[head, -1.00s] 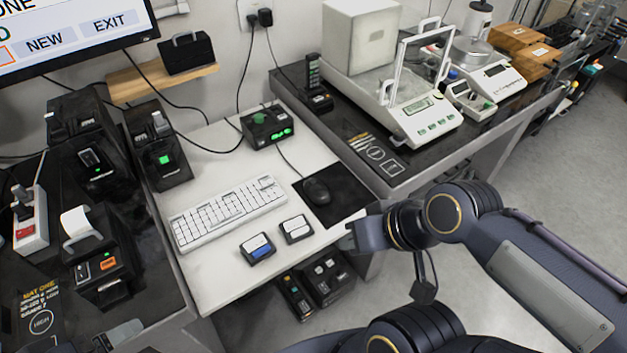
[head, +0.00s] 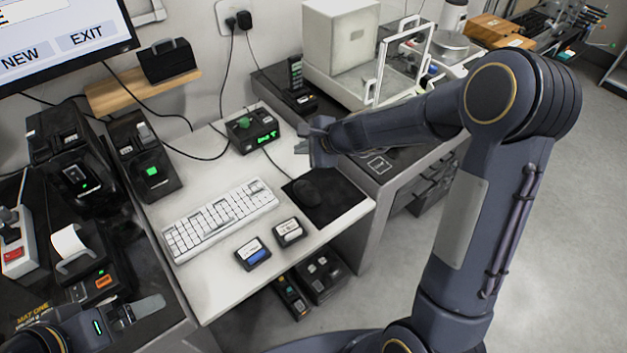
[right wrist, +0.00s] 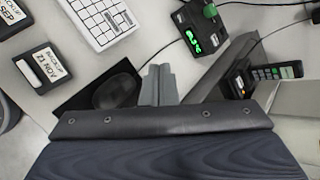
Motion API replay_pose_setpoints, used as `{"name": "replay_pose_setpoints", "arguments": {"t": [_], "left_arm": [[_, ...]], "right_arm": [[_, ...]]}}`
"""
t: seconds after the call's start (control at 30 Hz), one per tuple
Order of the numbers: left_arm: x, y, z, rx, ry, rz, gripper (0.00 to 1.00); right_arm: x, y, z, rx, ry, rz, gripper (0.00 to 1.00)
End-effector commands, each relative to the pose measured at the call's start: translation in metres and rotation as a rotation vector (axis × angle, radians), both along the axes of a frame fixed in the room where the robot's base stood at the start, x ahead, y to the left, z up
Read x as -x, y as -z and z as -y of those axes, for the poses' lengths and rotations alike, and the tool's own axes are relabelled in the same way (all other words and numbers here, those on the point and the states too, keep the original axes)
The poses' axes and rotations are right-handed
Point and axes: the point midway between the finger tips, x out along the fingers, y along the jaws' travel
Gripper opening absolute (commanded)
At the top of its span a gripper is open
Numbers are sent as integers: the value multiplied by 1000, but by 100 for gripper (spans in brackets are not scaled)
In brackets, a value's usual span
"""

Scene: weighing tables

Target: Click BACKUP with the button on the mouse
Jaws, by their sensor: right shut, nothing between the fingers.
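The dark mouse (head: 306,192) lies on a black mat (head: 345,198) at the right end of the white desk. It also shows in the right wrist view (right wrist: 117,91), left of my fingers. My right gripper (head: 308,148) is shut and empty, above the desk just behind the mouse and apart from it in the picture; its closed grey fingers show in the right wrist view (right wrist: 159,84). The monitor (head: 60,40) at top left shows NEW and EXIT; no BACKUP label is visible on its cut-off screen. My left gripper (head: 138,310) is at bottom left, its jaw opening unclear.
A white keyboard (head: 220,220) lies left of the mouse. Two labelled cartridges (head: 253,254) (head: 289,232) lie at the desk front. A black box with a green knob (head: 251,130) stands behind. A balance (head: 345,45) stands on the dark table at right.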

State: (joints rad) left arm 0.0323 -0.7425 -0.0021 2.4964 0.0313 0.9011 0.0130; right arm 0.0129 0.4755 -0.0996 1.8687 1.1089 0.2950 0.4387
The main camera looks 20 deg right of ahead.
Motion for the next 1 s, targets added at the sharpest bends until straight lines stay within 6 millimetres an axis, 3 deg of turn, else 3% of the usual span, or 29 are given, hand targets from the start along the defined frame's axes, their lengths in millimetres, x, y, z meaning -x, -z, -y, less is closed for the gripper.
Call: {"name": "replay_pose_setpoints", "arguments": {"t": [0.1, 0.2, 0.67, 1.0], "left_arm": [[0, -2, 0, 0, 0, 0, 100], [0, -2, 0, 0, 0, 0, 100], [0, 0, 0, 0, 0, 0, 100], [0, 31, 0, 0, 0, 0, 100]], "right_arm": [[-14, 23, 0, -30, 77, -52, 0], [-19, 32, 1, -42, 114, -71, 0], [-20, 37, 1, -47, 123, -77, 0], [-19, 69, 1, -45, 121, -77, 0]]}}
